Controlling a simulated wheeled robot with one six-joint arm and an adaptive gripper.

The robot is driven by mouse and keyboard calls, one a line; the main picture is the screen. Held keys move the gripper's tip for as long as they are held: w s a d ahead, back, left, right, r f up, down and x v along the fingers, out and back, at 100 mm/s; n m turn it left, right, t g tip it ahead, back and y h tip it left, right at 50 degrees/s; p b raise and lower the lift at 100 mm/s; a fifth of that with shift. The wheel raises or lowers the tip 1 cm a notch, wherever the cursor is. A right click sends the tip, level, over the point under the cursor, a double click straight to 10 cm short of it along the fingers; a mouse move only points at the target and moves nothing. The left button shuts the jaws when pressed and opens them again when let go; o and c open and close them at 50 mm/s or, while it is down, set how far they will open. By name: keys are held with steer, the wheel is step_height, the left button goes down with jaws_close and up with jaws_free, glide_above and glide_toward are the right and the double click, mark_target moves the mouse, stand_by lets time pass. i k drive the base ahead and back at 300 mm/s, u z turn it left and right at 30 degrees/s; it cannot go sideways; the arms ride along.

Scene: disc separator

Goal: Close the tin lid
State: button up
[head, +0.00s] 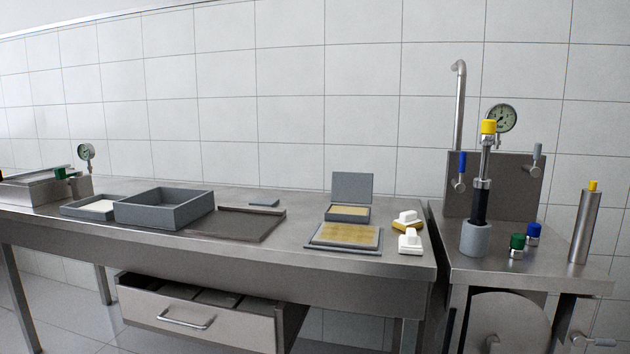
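A small grey tin (347,214) stands near the right end of the long steel table, with a yellowish layer inside. Its grey lid (352,187) stands upright at the tin's back edge, so the tin is open. I see only the lid's front face. My gripper is not in view, and nothing touches the tin or lid.
A flat tray with a yellowish sheet (345,236) lies in front of the tin. Two white-handled blocks (410,243) sit to its right. A dark flat tray (236,224) and grey bin (164,207) stand left. A drawer (200,315) hangs open below.

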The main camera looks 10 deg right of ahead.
mark_target(346, 187)
steer(key=u, duration=1.85)
steer(key=i, duration=1.45)
steer(key=z, duration=0.85)
